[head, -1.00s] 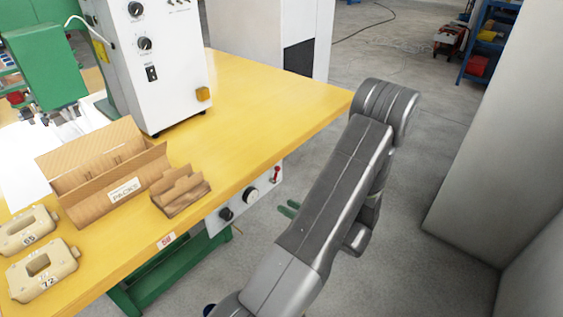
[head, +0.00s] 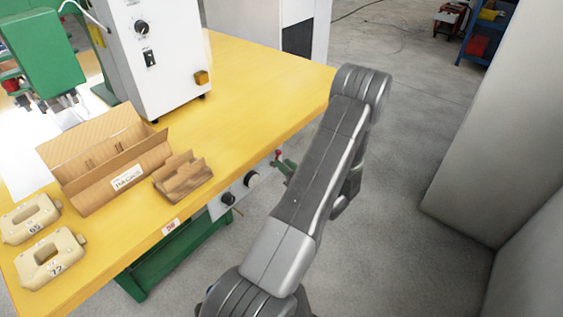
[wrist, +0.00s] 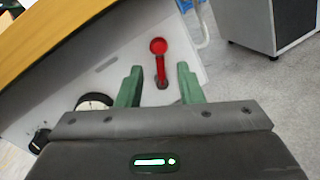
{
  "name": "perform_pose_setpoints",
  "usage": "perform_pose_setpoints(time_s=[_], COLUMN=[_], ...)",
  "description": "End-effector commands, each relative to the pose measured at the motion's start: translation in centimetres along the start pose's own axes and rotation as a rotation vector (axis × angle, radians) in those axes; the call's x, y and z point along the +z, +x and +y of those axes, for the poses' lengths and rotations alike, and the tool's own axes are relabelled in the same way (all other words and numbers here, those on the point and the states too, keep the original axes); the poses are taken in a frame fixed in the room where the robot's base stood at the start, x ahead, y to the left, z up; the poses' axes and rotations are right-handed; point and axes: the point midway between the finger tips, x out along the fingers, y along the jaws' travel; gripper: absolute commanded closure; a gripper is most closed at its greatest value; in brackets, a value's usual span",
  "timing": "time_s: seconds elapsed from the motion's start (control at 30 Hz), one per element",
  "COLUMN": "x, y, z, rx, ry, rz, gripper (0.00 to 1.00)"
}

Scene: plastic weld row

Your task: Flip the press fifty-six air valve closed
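The air valve's red lever (wrist: 159,62) stands up from the white panel (wrist: 70,95) under the yellow table's edge, its round knob at the top. In the head view its red knob (head: 278,154) shows just left of my arm. My gripper (wrist: 158,80) is open, with one green finger on each side of the lever. I see gaps between the lever and both fingers, and cannot tell how deep they reach. In the head view my arm hides most of the gripper. A small tag (head: 170,227) on the table edge is too small to read surely.
The panel also carries a round dial (head: 252,180) and a black knob (head: 228,198). The yellow table (head: 265,95) holds a cardboard box (head: 105,165), a smaller card holder (head: 182,178) and two beige frames. A grey wall stands at right; open floor lies between.

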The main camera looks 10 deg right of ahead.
Motion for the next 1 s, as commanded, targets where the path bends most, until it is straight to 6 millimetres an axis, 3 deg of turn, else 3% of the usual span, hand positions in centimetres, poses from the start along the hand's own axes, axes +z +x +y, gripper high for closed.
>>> perform_pose_setpoints(time_s=[0.2, 0.53, 0.57, 0.73, 1.0], x=[0.0, 0.0, 0.0, 0.0, 0.0], y=[2.3, 2.6, 2.6, 2.6, 2.6], z=[0.0, 0.0, 0.0, 0.0, -0.1], rx=[0.0, 0.0, 0.0, 0.0, 0.001], ry=[0.0, 0.0, 0.0, 0.0, -0.013], rz=[0.001, 0.0, 0.0, 0.0, -0.004], gripper=[0.67, 0.67, 0.69, 1.0, 1.0])
